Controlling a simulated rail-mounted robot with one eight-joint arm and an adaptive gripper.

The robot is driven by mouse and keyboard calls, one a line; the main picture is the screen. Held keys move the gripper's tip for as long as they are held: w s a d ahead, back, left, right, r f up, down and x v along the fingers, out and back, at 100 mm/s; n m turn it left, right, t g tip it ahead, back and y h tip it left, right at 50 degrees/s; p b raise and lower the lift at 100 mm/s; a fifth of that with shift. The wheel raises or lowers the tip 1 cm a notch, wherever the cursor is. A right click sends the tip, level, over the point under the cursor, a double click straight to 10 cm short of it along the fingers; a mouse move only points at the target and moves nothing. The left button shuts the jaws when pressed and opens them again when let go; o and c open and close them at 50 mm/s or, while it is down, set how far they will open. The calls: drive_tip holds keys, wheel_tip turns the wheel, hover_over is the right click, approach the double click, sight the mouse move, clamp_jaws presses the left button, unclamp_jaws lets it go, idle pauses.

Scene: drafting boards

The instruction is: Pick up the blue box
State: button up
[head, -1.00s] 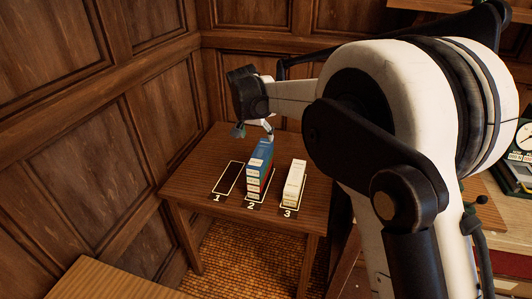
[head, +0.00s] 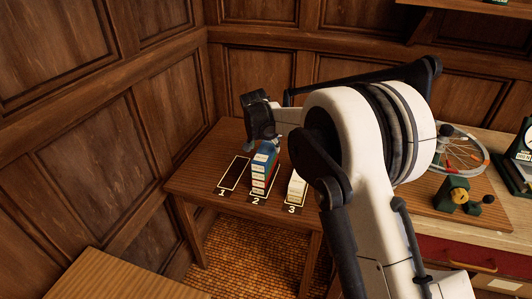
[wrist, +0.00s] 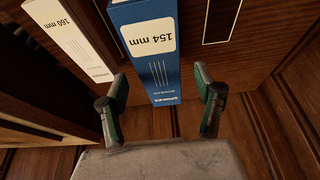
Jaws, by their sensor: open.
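The blue box (head: 266,148) lies on top of a stack at the spot marked 2 on the small wooden table. In the wrist view the blue box (wrist: 160,75) has a white label reading "154 mm". My gripper (wrist: 161,82) is open, its two green-padded fingers apart on either side of the near end of the box. In the head view my wrist is just above and behind the stack, and the fingers are mostly hidden.
A white box (head: 297,187), labelled "160 mm" in the wrist view (wrist: 68,38), stands at spot 3, beside the stack. The outlined spot 1 (head: 234,173) is empty. Panelled walls (head: 100,120) close in behind and left. A cluttered bench (head: 470,215) is at right.

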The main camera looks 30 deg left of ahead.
sight(266, 149)
drive_tip(key=x, duration=0.3)
drive_tip(key=shift+w+f, duration=0.15)
drive_tip(key=shift+f, duration=0.1)
drive_tip(key=c, duration=1.4)
